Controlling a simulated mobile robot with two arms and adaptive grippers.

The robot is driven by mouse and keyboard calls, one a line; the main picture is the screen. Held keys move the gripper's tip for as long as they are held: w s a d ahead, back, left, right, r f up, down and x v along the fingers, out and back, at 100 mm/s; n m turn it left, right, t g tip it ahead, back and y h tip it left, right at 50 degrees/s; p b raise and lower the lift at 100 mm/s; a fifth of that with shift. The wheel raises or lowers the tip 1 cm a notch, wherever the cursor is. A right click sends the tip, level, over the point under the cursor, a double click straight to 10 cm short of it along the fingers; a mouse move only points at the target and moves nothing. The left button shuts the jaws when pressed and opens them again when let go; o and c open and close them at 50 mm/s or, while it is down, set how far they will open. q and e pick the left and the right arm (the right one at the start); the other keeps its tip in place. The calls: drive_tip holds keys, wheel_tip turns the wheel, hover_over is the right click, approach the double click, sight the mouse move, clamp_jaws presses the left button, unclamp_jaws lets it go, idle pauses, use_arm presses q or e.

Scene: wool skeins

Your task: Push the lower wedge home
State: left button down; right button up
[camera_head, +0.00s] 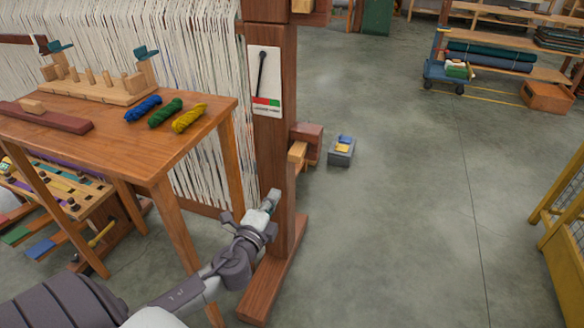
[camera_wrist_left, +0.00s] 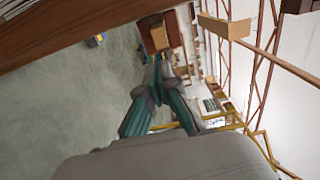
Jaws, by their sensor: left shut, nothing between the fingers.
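The loom's upright post (camera_head: 275,100) is dark brown wood. A pale wooden wedge (camera_head: 297,153) sticks out at its right side, beside a reddish-brown block (camera_head: 309,138); how deep the wedge sits cannot be told. Another pale piece (camera_head: 303,5) shows higher on the post, cut by the picture's top edge. My left gripper (camera_head: 272,197) is shut and empty, in front of the post and below and left of the pale wedge, apart from it. It also shows in the left wrist view (camera_wrist_left: 166,68). My right gripper is not in view.
A wooden table (camera_head: 150,150) with blue, green and yellow skeins (camera_head: 163,111) stands left of the post. A small grey box (camera_head: 342,152) sits on the floor to the right. The post's foot (camera_head: 268,285) runs along the floor. Open floor lies right of it.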

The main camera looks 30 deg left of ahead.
sight(294, 159)
use_arm(q)
drive_tip(key=x, duration=1.2)
drive_tip(key=shift+w+a+f+b, duration=0.1)
drive_tip(key=shift+w+b, duration=0.15)
drive_tip(key=shift+b, duration=0.05)
drive_tip(key=shift+w+a, duration=0.15)
drive_tip(key=shift+w, duration=0.55)
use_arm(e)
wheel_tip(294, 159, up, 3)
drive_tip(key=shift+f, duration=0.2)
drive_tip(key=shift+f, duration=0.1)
use_arm(q)
drive_tip(key=shift+w+a, duration=0.1)
drive_tip(key=shift+w, duration=0.25)
drive_tip(key=b+x, duration=0.1)
drive_tip(key=x, duration=0.2)
drive_tip(key=shift+w+a+b, duration=0.1)
drive_tip(key=shift+w+b, duration=0.1)
drive_tip(key=shift+b, duration=0.2)
drive_tip(key=shift+r, duration=0.2)
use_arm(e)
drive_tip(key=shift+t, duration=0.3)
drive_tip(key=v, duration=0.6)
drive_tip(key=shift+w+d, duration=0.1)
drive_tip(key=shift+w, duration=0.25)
use_arm(q)
drive_tip(key=shift+a, duration=0.1)
